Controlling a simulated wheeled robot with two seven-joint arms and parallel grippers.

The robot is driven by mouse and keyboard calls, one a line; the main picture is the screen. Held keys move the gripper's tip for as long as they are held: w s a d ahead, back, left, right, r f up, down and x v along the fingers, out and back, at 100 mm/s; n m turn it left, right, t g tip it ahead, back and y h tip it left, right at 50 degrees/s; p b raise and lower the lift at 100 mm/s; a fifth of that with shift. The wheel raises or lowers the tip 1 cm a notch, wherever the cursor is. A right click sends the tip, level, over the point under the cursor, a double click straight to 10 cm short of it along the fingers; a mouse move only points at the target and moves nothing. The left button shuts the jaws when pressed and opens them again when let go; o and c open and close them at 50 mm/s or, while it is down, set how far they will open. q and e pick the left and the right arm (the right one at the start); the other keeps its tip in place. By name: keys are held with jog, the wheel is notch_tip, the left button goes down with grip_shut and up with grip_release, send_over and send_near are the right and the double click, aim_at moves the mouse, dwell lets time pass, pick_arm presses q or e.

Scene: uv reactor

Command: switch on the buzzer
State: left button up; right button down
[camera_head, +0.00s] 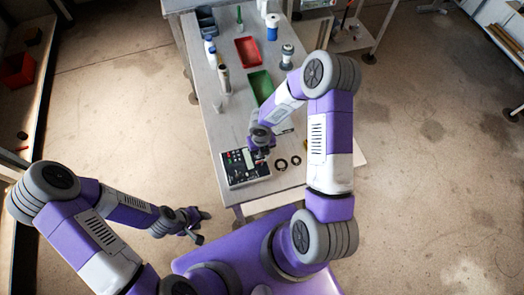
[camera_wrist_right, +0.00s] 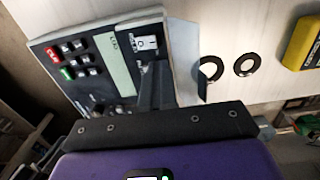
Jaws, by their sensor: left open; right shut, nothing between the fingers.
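A black-and-grey control box (camera_head: 233,170) lies on the near end of the table. In the right wrist view the control box (camera_wrist_right: 85,65) shows red, green and dark buttons, a pale display and a white rocker switch (camera_wrist_right: 147,42). I cannot read its labels or tell which control is the buzzer's. My right gripper (camera_head: 262,152) is over the box's right part. In the wrist view the right gripper (camera_wrist_right: 157,75) is shut and empty, its tips close to the white switch; contact cannot be told. My left gripper (camera_head: 202,226) is open and empty, left of the table's near end.
Two dark rings (camera_head: 288,162) lie right of the box. A yellow object (camera_wrist_right: 303,42) lies farther right in the wrist view. A green tray (camera_head: 260,84), a red tray (camera_head: 248,51) and several bottles stand farther back on the table.

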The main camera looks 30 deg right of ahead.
pick_arm(q)
jog(key=shift+d+f, duration=0.15)
pick_arm(e)
jog(key=shift+s+a+f, duration=0.2)
jog(key=shift+s+f, duration=0.1)
jog(key=shift+f, duration=0.1)
pick_arm(q)
jog(key=shift+d, duration=0.15)
pick_arm(e)
jog(key=shift+w+a+r, duration=0.1)
jog(key=shift+a, duration=0.55)
jog(key=shift+w+r+p, duration=0.15)
jog(key=shift+r+p, duration=0.35)
jog(key=shift+r, duration=0.05)
jog(key=r+p, duration=0.1)
jog(key=r, duration=0.1)
jog(key=d+r+p, duration=0.1)
jog(key=r+p, duration=0.1)
jog(key=shift+d, duration=0.2)
pick_arm(q)
notch_tip(320, 180, up, 6)
jog(key=shift+w+f+p, duration=0.15)
jog(key=shift+f+p, duration=0.1)
jog(key=shift+p, duration=0.5)
pick_arm(e)
notch_tip(320, 180, up, 10)
jog(key=shift+d+f, duration=0.25)
jog(key=shift+d, duration=0.1)
